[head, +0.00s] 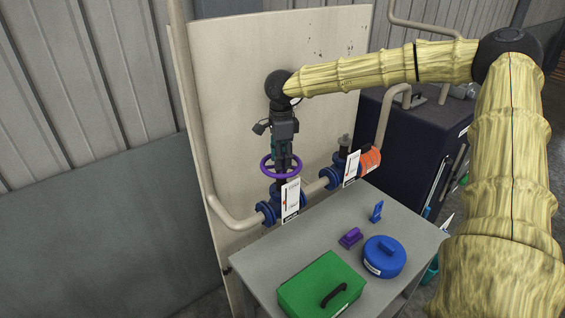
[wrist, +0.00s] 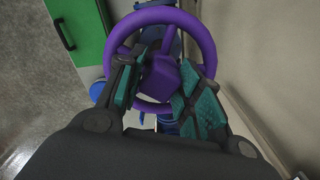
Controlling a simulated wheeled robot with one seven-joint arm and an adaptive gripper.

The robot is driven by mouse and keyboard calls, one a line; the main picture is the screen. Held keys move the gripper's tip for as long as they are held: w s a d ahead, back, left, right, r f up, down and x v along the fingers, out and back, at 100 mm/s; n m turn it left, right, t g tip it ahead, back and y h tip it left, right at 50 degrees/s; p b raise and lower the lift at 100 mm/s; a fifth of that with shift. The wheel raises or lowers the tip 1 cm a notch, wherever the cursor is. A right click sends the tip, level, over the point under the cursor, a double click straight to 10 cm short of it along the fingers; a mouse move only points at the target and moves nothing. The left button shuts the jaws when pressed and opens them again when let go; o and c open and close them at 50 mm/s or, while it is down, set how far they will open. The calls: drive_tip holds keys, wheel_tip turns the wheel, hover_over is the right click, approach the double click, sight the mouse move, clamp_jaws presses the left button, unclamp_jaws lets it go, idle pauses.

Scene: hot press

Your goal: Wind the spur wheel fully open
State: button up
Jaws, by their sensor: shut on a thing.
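The purple spur wheel (head: 268,169) sits on top of a blue valve (head: 268,211) in the beige pipe run. The wheel also shows in the wrist view (wrist: 205,38), with its purple hub (wrist: 163,76) at its middle. My gripper (head: 284,170) points straight down at the wheel from above. In the wrist view its two teal-padded fingers (wrist: 160,85) reach inside the rim, one on each side of the hub. They are shut on the wheel at its hub. The exact contact of each pad is partly hidden. A white tag (head: 290,200) hangs in front of the valve.
A second blue valve (head: 330,178) with a white tag (head: 351,168) and an orange fitting (head: 370,159) stand to the right. The grey table (head: 262,268) bears a green box (head: 318,283), a blue round case (head: 384,262) and small purple (head: 350,237) and blue (head: 377,211) items. A pale panel (head: 230,80) stands close behind.

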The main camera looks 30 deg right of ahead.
idle(0.4)
drive_tip(key=n, duration=0.4)
drive_tip(key=shift+n, duration=0.3)
drive_tip(key=n, duration=1.5)
drive_tip(key=shift+n, duration=0.3)
drive_tip(key=o, duration=0.9)
drive_tip(key=shift+c, duration=0.2)
